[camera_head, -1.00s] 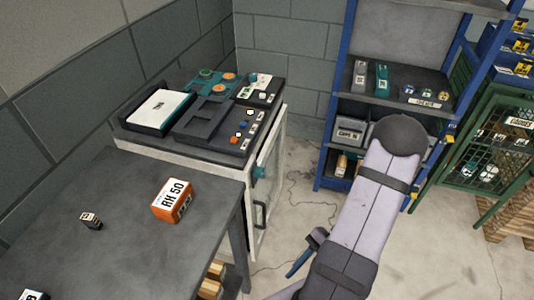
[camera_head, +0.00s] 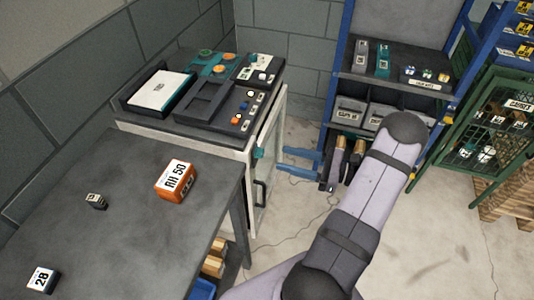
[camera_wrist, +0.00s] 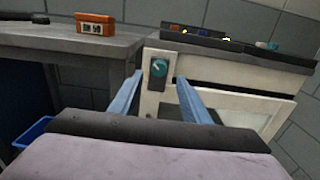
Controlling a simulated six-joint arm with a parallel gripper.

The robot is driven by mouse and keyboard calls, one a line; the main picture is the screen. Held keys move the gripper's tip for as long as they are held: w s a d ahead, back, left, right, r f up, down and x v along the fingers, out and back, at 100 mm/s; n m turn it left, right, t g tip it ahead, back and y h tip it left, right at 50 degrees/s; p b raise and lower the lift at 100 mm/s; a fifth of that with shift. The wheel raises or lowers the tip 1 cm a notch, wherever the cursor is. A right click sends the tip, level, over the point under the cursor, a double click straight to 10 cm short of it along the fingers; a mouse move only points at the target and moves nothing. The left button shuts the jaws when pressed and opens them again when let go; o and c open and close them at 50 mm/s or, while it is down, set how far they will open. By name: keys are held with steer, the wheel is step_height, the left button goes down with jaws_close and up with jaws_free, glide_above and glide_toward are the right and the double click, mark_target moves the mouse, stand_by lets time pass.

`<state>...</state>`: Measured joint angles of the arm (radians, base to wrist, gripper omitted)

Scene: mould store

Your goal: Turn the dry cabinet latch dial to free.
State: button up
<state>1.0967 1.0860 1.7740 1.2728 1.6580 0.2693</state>
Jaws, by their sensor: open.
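The dry cabinet (camera_head: 247,172) is pale, with a glazed door and dark handle, beside the grey table. Its latch dial (camera_head: 257,153) is a small teal knob on the front near the top corner. In the wrist view the dial (camera_wrist: 159,67) sits on a dark plate with a pale slanted mark; I cannot read its setting. My gripper (camera_head: 280,159) has two blue fingers, open and empty, pointing at the cabinet front. In the wrist view the dial shows between the fingertips of my gripper (camera_wrist: 160,76), apparently still beyond them.
An orange RH 50 box (camera_head: 175,181) and a small dark block (camera_head: 95,201) are on the table (camera_head: 130,240). A dark tray unit (camera_head: 205,103) covers the cabinet top. A blue shelf rack (camera_head: 332,90) stands behind my arm. A blue bin (camera_wrist: 36,130) is below the table.

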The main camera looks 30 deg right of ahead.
mark_target(263, 153)
steer(key=shift+p+x, duration=0.9)
steer(key=shift+x, duration=2.7)
steer(key=shift+f, duration=0.1)
steer(key=c, duration=1)
